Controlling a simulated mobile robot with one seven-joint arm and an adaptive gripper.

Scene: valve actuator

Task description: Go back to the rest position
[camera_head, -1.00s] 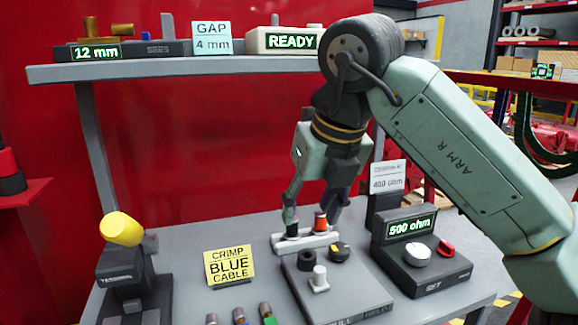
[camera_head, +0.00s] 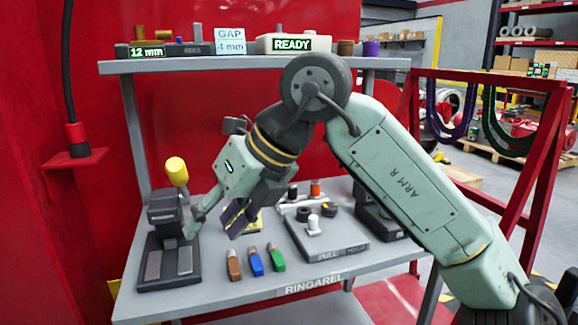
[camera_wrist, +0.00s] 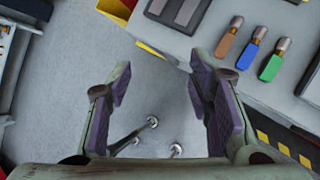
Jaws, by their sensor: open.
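My gripper (camera_head: 210,226) is open and empty in the head view. It hangs over the left part of the grey workbench (camera_head: 215,291), right of the yellow-handled crimping device (camera_head: 165,205) and above several small plugs. In the wrist view my gripper (camera_wrist: 158,95) shows its two padded jaws spread apart, with grey floor between them. My arm partly hides the yellow sign and the device with the dial.
A shelf (camera_head: 270,63) above the bench carries the "12 mm" display, the "GAP 4 mm" card and the "READY" box (camera_head: 292,44). A grey panel (camera_head: 325,240) with knobs sits mid-bench. A red wall stands behind, and a red frame (camera_head: 530,175) stands to the right.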

